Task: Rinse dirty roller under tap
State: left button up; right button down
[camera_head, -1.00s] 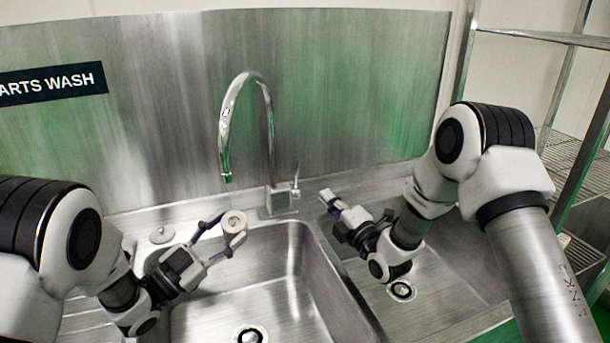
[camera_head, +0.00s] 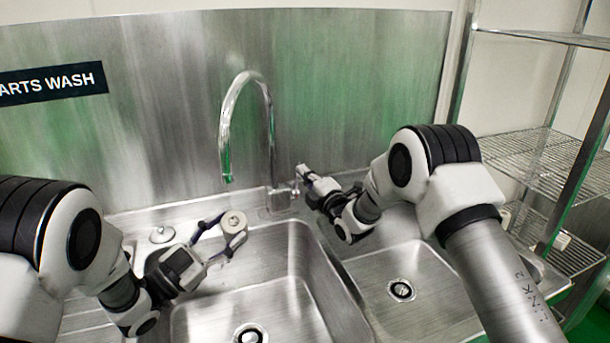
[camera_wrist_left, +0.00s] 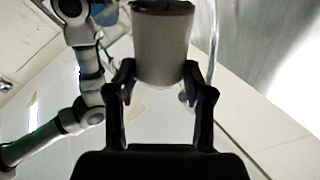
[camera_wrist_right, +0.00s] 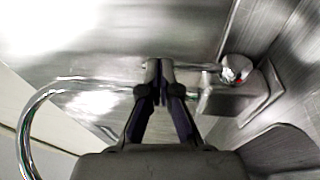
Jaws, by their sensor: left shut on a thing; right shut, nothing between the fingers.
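The roller also fills the top of the left wrist view (camera_wrist_left: 162,45) between the two fingers. The chrome tap (camera_head: 270,130) arches up behind the sink, its spout mouth (camera_head: 226,178) pointing down. No water stream shows. My right gripper (camera_head: 301,170) is shut and empty at the tap's small lever handle (camera_head: 296,187). In the right wrist view its fingertips (camera_wrist_right: 160,66) overlap the lever rod (camera_wrist_right: 200,67); I cannot tell whether they touch.
The left basin (camera_head: 290,300) and right basin (camera_head: 430,270) are empty with drains. A round metal cap (camera_head: 162,234) lies on the left rim. A steel backsplash (camera_head: 340,80) stands behind the tap, and a wire rack (camera_head: 530,160) stands at right.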

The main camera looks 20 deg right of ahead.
jog(key=shift+w+r, duration=0.65)
jog(key=shift+w, duration=0.05)
jog(key=shift+s, duration=0.1)
jog(key=v, duration=1.4)
jog(key=shift+r, duration=0.4)
jog(key=shift+s, duration=0.1)
dwell(0.5)
